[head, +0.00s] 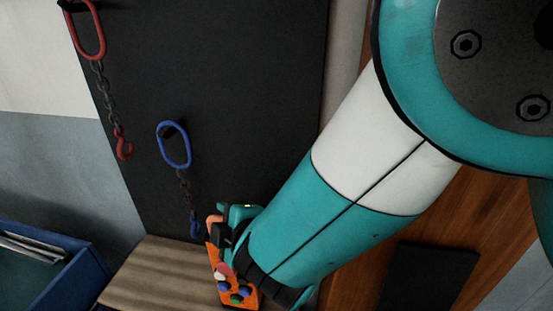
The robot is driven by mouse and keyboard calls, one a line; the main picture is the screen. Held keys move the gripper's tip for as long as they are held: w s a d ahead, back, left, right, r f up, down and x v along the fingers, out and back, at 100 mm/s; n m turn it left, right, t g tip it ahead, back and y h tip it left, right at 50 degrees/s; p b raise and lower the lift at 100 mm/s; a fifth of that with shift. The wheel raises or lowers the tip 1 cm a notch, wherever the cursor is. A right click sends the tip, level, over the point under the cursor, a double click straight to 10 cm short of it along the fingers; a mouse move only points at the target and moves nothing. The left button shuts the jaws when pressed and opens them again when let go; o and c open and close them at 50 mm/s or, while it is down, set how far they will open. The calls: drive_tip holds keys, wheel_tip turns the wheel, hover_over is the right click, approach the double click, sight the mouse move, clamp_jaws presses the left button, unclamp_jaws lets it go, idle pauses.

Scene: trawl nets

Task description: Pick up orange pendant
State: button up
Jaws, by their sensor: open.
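The orange pendant (227,288) shows at the bottom middle of the head view, with several coloured buttons in black, blue, red, white and green on its face. It stands or hangs roughly upright and tilted in the picture, in front of the wooden surface. My gripper (224,236) is open at its upper part, and a dark finger overlaps the orange body. My teal and white arm comes down from the upper right and hides the pendant's right side. I cannot tell whether both fingers are around it or whether they touch it.
A dark panel (240,75) stands behind, with a red chain sling (90,40) and a blue chain sling (174,145) hanging on it. A wooden bench top (150,275) lies below. A blue bin (55,250) is at the lower left.

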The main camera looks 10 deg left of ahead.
clamp_jaws()
drive_tip(key=shift+a+r, duration=0.1)
idle(1.3)
